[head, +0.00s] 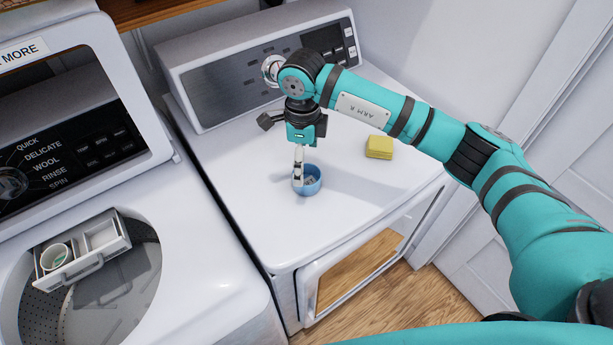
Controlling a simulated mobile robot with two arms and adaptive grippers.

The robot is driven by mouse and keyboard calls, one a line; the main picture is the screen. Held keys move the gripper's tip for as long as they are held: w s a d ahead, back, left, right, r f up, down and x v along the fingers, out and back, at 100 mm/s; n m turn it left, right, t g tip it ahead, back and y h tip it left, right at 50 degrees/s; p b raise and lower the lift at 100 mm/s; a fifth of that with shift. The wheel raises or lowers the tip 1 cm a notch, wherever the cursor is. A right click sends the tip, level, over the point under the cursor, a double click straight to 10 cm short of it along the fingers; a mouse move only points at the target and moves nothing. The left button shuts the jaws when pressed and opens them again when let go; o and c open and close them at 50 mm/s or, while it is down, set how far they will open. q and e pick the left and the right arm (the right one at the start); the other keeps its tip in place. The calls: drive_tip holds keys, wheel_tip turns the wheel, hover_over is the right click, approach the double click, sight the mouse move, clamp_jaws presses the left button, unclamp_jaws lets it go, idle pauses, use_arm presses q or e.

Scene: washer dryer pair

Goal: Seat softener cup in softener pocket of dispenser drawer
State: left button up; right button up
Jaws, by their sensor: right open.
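A small round blue cup (312,184) stands upright on the white dryer top. My right gripper (299,182) points down at the left side of this cup, with its pale fingers at the rim. It is open, and I cannot tell whether a finger touches the cup wall. The dispenser drawer (113,249) is pulled out over the washer's tub opening. A white cup with a greenish inside (55,257) sits in its left compartment. The compartments to the right of it look empty. My left gripper is not in view.
A yellow sponge (379,147) lies on the dryer top (250,220), right of the blue cup. The dryer's control panel (262,75) rises behind. The washer's raised lid (150,110) stands left, near the gap between the machines. The dryer's front top area is clear.

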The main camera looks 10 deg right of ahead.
sight(304, 183)
drive_tip(key=shift+f+p, duration=0.3)
drive_tip(key=shift+p, duration=0.05)
wheel_tip(304, 183, down, 4)
drive_tip(key=shift+w+r+p, duration=0.15)
drive_tip(key=shift+p, duration=0.9)
drive_tip(key=shift+f, duration=0.45)
drive_tip(key=shift+c, duration=1.3)
drive_tip(key=c, duration=0.8)
drive_tip(key=shift+d, duration=0.1)
